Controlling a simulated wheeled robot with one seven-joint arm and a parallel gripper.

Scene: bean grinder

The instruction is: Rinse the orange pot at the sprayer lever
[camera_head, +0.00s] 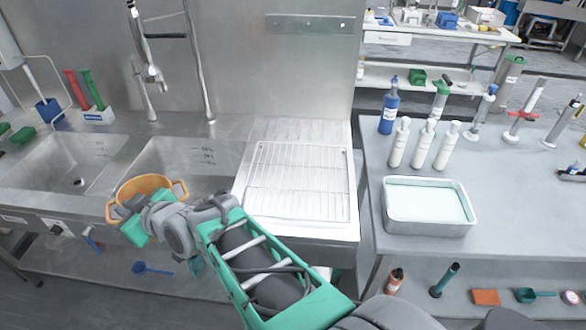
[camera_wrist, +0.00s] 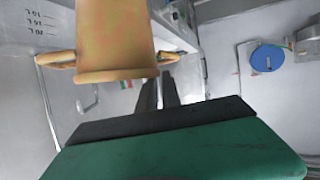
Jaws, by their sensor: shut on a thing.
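The orange pot (camera_head: 146,185) has two side handles and is at the front edge of the right-hand sink basin (camera_head: 190,160). My gripper (camera_head: 122,212) is at the pot's near side, and its fingers are partly hidden by my wrist. In the wrist view the pot (camera_wrist: 115,40) fills the top middle, with my gripper's dark fingers (camera_wrist: 158,92) just below it, shut on the pot. The sprayer (camera_head: 150,72) hangs on its pipe above the back of the sink, apart from the pot. Its lever is too small to make out clearly.
A wire drying rack (camera_head: 295,180) lies on the drainboard right of the basin. A second basin (camera_head: 60,165) is to the left. Red and green tools (camera_head: 88,92) stand behind it. The right bench holds white bottles (camera_head: 421,145) and a metal tray (camera_head: 391,205).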

